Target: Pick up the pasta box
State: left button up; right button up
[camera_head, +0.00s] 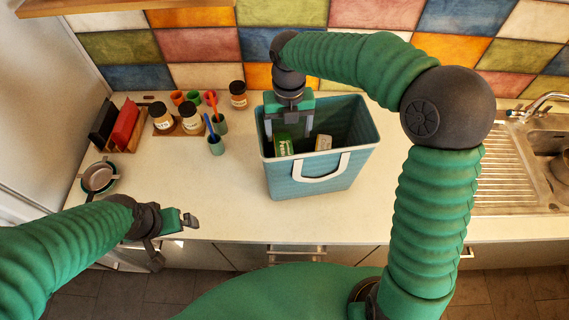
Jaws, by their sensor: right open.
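A blue basket (308,178) with a white handle stands on the counter. Inside it are a green box with a pale label (284,145), which looks like the pasta box, and a smaller cream box (323,142) to its right. Their lower parts are hidden by the basket's front wall. My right gripper (288,132) points down into the basket from its back left, open, with its fingers on either side of the green box's upper part. I cannot tell if they touch it. My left gripper (174,241) is open and empty at the counter's front edge, left of the basket.
Spice jars (190,117), small cups (216,145) and a red and black rack (120,126) stand at the back left. Pans (98,178) lie at the far left. A sink (543,145) is at the right. The counter (410,205) right of the basket is clear.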

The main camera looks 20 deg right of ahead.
aim_at(283, 149)
jog(key=f, duration=0.6)
jog(key=shift+w+a+f+p, duration=0.1)
jog(key=shift+a+f+p, duration=0.25)
jog(key=shift+f, duration=0.05)
jog(key=f, duration=0.1)
jog(key=f+p, duration=0.1)
jog(key=f, duration=0.1)
jog(key=f+p, duration=0.1)
jog(key=shift+w+f, duration=0.5)
jog(key=shift+f, duration=0.25)
jog(key=shift+a+r, duration=0.1)
jog(key=shift+a, duration=0.1)
jog(key=c, duration=0.7)
jog(key=shift+d, duration=0.1)
grip_shut()
